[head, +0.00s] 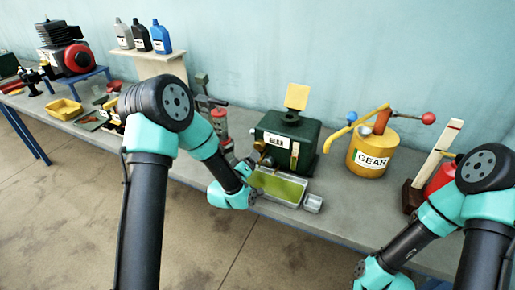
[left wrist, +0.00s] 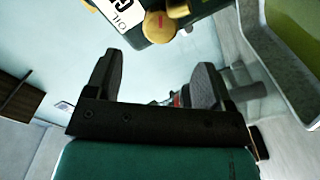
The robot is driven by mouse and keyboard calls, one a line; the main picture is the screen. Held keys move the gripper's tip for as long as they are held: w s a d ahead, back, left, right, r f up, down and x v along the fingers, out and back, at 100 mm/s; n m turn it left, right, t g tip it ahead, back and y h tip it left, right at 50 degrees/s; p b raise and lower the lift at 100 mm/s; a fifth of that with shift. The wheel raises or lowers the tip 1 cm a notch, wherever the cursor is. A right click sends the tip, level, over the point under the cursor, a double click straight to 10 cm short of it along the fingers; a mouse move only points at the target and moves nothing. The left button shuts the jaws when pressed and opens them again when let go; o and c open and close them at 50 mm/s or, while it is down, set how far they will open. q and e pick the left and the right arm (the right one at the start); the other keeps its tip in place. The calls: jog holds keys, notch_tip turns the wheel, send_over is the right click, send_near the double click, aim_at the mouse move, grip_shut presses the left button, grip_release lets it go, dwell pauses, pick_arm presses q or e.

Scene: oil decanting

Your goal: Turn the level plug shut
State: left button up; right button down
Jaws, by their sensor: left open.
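The dark green gearbox (head: 305,135) with a white label stands on the bench. In the left wrist view, its "OIL" label (left wrist: 121,14) is upside down at the top edge. Beside the label is a round brass plug (left wrist: 157,27) with a red mark, which I take for the level plug; whether it is fully shut I cannot tell. A second brass fitting (left wrist: 183,9) is next to it. My left gripper (left wrist: 153,85) is open and empty, its fingers apart and below the plug in that view. In the head view, my left gripper (head: 244,168) is at the gearbox's front left.
A tray (head: 262,193) of yellow-green oil sits before the gearbox, close to my left gripper, with a small clear cup (head: 313,203) at its right. A yellow "GEAR" can (head: 368,155) stands right. My right wrist is low at the right, its fingers out of frame.

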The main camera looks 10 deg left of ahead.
aim_at(258, 147)
pick_arm(q)
jog(key=w, duration=0.2)
jog(key=w+d, duration=0.1)
jog(key=w, duration=0.5)
jog(key=shift+d, duration=0.25)
jog(key=c, duration=0.9)
